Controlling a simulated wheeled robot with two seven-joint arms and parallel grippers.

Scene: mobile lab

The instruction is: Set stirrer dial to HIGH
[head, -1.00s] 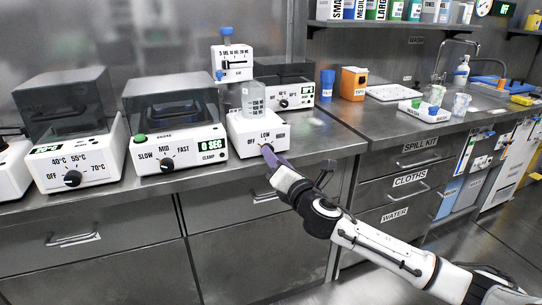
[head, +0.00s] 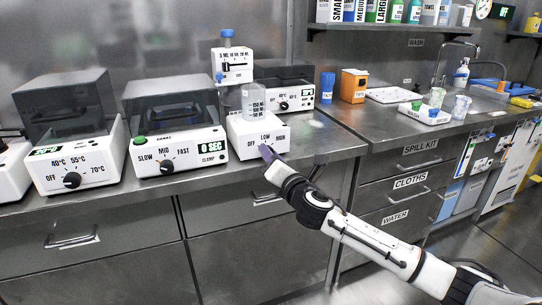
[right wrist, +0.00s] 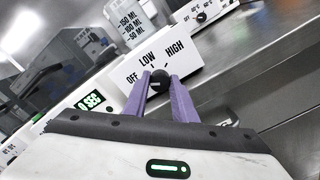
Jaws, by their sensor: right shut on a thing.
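The stirrer (head: 260,133) is a white box with OFF, LOW and HIGH marked on its front, standing near the counter's front edge in the head view. A beaker with volume marks (head: 253,99) stands on it. Its black dial (right wrist: 158,79) sits between the purple fingers of my right gripper (right wrist: 159,86) in the right wrist view. The gripper is shut on the dial, one finger on each side. The dial's white mark seems to point near LOW, but it is small. In the head view my right gripper (head: 267,154) hides the dial. My left gripper is not in view.
A shaker with a SLOW, MID, FAST dial (head: 177,149) stands left of the stirrer. A heater (head: 75,161) stands further left. Another heating device (head: 293,97) is behind. Bare counter (head: 325,137) lies to the right.

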